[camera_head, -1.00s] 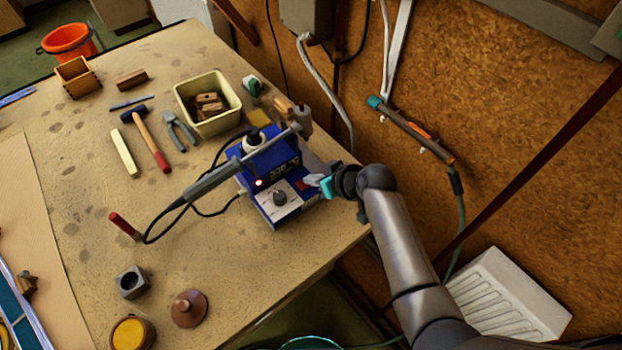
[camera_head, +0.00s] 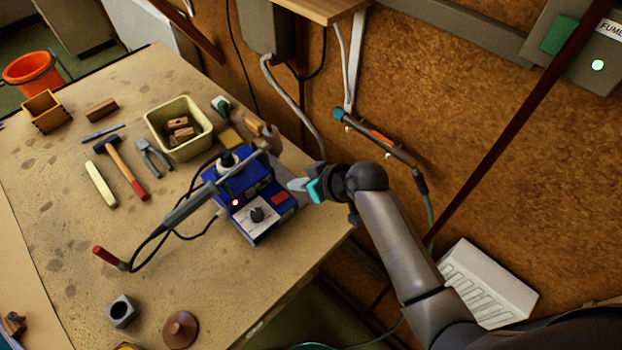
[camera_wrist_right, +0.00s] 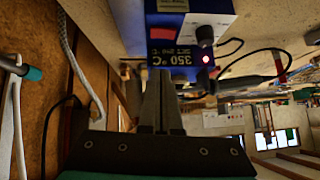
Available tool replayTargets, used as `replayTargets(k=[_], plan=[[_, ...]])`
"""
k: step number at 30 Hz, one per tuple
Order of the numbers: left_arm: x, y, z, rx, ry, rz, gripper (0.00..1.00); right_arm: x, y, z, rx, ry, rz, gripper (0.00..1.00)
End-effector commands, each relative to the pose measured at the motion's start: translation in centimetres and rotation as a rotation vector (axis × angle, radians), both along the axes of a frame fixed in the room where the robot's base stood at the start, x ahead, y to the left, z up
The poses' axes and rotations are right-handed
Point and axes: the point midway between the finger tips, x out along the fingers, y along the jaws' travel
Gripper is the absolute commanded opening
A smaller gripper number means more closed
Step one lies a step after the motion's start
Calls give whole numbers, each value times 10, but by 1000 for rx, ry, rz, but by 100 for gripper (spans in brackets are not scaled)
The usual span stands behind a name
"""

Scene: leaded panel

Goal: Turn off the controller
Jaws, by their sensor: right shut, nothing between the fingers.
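The controller is a blue soldering station (camera_head: 250,201) on the bench near its right edge. Its front has a black knob (camera_head: 257,214), a red switch (camera_head: 280,198) and a lit red lamp (camera_head: 235,202). The right wrist view shows the station upside down (camera_wrist_right: 190,35), with its display reading 350 °C (camera_wrist_right: 180,57) and the red lamp lit. My right gripper (camera_head: 297,187), with pale tips and a teal part, is shut and empty just beyond the station's right side, close to the red switch. My left gripper is out of view.
A soldering iron (camera_head: 190,206) lies across the station's left, its cable looping on the bench. A cream bin (camera_head: 180,128), pliers (camera_head: 154,158) and a hammer (camera_head: 122,165) lie behind. A grey wall box (camera_head: 585,45) with a green lamp is at upper right.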

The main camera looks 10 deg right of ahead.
Motion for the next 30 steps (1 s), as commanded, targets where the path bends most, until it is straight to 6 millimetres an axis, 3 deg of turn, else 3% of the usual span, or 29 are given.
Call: replayTargets(k=[9,23,27,30], plan=[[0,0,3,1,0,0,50,-21,-19,28,-1,1,0,0],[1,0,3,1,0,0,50,-27,-23,35,1,1,0,0],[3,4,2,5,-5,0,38,-27,-24,30,-1,6,-5,0],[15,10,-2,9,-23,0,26,-30,-28,9,-7,31,-28,0]])
